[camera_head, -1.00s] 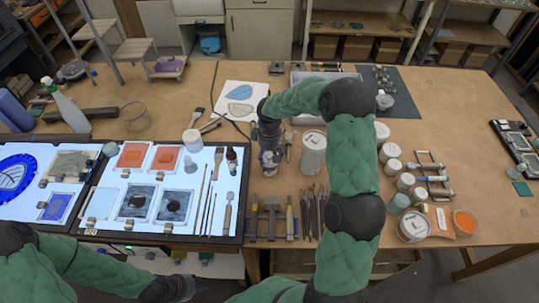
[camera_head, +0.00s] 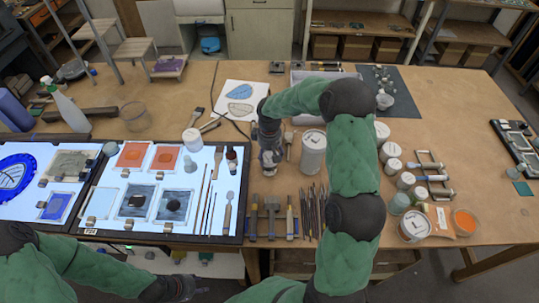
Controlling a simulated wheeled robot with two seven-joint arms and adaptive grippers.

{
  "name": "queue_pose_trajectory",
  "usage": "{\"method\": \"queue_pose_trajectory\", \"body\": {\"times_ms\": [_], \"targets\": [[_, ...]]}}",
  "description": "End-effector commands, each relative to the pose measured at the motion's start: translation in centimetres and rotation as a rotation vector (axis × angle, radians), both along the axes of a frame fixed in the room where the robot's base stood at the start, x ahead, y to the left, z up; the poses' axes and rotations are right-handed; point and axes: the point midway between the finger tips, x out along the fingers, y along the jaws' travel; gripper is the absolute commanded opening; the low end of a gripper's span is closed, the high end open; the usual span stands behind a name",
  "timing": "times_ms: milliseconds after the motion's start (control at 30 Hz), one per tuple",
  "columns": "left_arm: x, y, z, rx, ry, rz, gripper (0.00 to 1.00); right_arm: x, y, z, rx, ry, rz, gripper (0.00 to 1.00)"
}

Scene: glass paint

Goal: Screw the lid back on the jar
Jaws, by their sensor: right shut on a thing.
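My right gripper (camera_head: 269,155) points down at the middle of the table, just right of the light panel. It is shut on a small pale object (camera_head: 270,169) at its fingertips. The fingers hide most of it, so I cannot tell whether it is the lid, the jar or both together. A tall white jar (camera_head: 312,155) stands upright just right of the gripper, apart from it. My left gripper (camera_head: 182,288) is low at the front, below the table's edge and away from the objects. It is small and dark, and its opening does not show.
The lit panel (camera_head: 240,226) with glass pieces and brushes fills the left. Several tools (camera_head: 272,215) lie in front of the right gripper. Several small jars and an orange-filled bowl (camera_head: 465,221) stand at the right. A grey tray (camera_head: 297,80) lies behind my arm. The far right tabletop is mostly clear.

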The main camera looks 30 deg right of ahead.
Motion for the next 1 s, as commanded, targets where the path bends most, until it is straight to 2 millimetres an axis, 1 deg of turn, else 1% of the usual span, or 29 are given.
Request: {"method": "queue_pose_trajectory", "body": {"times_ms": [133, 233, 800, 1000], "targets": [[0.0, 0.0, -0.1, 0.0, 0.0, 0.0, 0.4, 0.0, 0.0, -0.1, 0.0, 0.0, -0.004, 0.45], [0.0, 0.0, -0.4, 0.0, 0.0, 0.0, 0.4, 0.0, 0.0, -0.2, 0.0, 0.0, -0.038, 0.45], [0.0, 0.0, -2.9, 0.0, 0.0, 0.0, 0.4, -0.1, 0.0, -0.4, 0.001, 0.001, -0.399, 0.45], [0.0, 0.0, -3.0, 0.0, 0.0, 0.0, 0.4, -0.1, 0.1, -0.3, 0.001, 0.003, -0.451, 0.45]]}}
